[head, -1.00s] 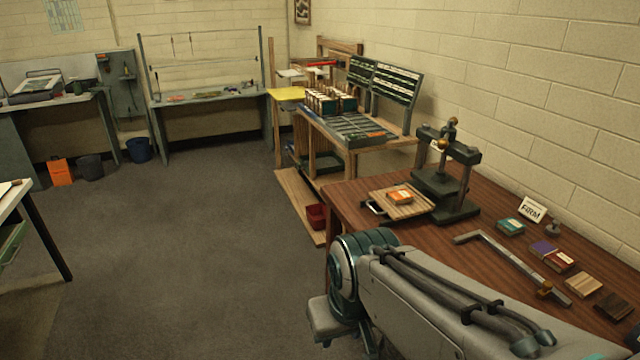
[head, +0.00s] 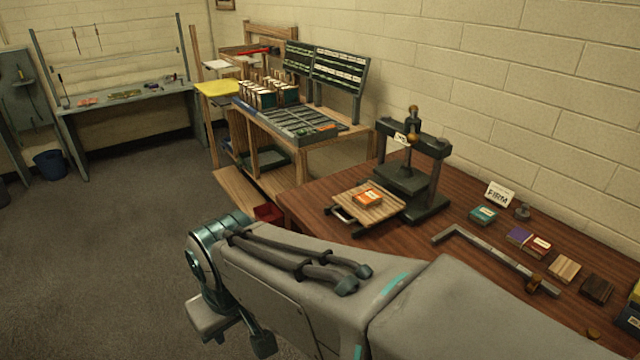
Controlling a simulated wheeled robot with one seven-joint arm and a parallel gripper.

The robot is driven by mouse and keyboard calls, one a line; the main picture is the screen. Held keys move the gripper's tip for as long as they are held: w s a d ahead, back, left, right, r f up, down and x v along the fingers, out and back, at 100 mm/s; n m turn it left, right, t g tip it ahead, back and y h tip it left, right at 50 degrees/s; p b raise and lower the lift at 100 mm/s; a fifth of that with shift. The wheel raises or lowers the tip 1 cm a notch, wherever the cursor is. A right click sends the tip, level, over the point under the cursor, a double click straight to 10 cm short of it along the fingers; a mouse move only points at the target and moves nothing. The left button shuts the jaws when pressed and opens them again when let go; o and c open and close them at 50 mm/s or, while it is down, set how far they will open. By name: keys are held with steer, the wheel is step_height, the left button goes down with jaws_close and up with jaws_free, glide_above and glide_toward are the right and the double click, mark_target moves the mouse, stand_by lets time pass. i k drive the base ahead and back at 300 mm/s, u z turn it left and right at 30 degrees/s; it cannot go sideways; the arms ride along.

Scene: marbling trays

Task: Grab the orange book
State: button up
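The orange book (head: 368,198) is small and has a pale label on its cover. It lies flat on a light wooden board (head: 352,213) in front of the dark press, on the brown table. My arm reaches across the lower middle of the head view, to the left of and nearer than the book. The end of my arm points down at the lower left, off the table, and my gripper's fingers cannot be made out.
The black press (head: 412,170) stands right behind the board. A metal angle bar (head: 490,258), a teal book (head: 483,215), a purple book (head: 518,237), wooden blocks (head: 565,268) and a small sign (head: 499,194) lie to the right. Open floor (head: 110,240) is at the left.

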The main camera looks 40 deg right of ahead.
mark_target(369, 198)
steer(key=z, duration=0.65)
steer(key=i, duration=0.8)
steer(key=z, duration=0.85)
